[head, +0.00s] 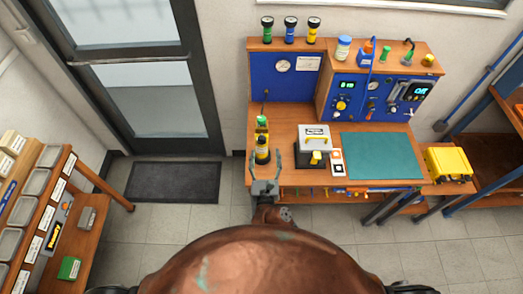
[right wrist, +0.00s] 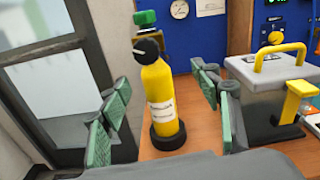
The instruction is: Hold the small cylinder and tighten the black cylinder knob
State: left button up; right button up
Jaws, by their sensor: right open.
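A small yellow cylinder (right wrist: 159,82) with a white label and a black base ring stands upright near the left edge of the wooden bench. The cylinder also shows in the head view (head: 262,154). My right gripper (head: 266,163) is open, with its green-padded fingers spread to the left and right of the cylinder. In the right wrist view the gripper (right wrist: 163,90) has clear gaps on both sides of the cylinder, which looks untouched. My left gripper is not in view.
A grey box with a yellow handle (right wrist: 275,72) stands close to the right finger. A green mat (head: 382,156) lies on the bench's right part. A blue gauge panel (head: 284,78) rises behind.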

aim_at(262, 131)
jog(key=r, duration=0.1)
jog(key=a+r, duration=0.1)
jog(key=r, duration=0.1)
jog(key=shift+w+a+m, duration=0.15)
jog(key=shift+m, duration=0.25)
jog(key=shift+w+r, duration=0.2)
jog(key=w, duration=1.1)
jog(key=shift+w, duration=0.35)
grip_shut()
